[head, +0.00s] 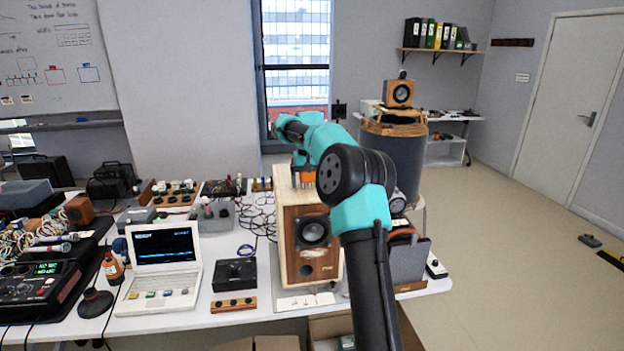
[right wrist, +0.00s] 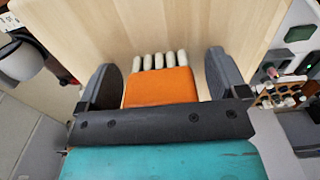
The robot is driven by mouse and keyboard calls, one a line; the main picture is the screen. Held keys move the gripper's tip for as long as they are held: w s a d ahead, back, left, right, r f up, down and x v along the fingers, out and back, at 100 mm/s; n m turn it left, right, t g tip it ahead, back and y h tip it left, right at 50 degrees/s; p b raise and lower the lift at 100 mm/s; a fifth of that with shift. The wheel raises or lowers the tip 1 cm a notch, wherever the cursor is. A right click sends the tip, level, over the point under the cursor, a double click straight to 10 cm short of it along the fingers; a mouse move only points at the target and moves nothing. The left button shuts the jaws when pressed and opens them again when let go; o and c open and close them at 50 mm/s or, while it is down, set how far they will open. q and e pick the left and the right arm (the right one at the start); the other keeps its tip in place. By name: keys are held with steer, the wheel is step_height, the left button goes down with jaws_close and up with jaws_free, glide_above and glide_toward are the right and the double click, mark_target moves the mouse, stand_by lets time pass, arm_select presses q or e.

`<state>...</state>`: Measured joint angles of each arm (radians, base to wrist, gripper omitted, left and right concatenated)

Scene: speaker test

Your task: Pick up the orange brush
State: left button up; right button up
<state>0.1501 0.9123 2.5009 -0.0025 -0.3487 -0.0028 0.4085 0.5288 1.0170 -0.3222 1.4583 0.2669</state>
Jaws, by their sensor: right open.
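The orange brush (right wrist: 160,87) has an orange block with a row of several pale bristle tufts. It shows between the two dark fingers of my right gripper (right wrist: 163,70) in the right wrist view, over the pale wooden top of the speaker (right wrist: 195,25). The fingers are apart, with a gap on each side of the brush. In the head view a bit of the orange brush (head: 308,178) shows at the top of the wooden speaker (head: 297,240), partly hidden by my right arm. My right gripper (head: 301,160) is there above the speaker top. My left gripper is not in view.
A white laptop (head: 163,250), a black box (head: 234,274) and coiled cables (head: 260,215) lie on the white table left of the speaker. A dark grey bin-like drum (head: 405,160) with a small speaker (head: 398,94) stands behind. The floor at right is mostly clear.

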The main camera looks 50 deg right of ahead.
stand_by(0.3)
steer(key=c, duration=1)
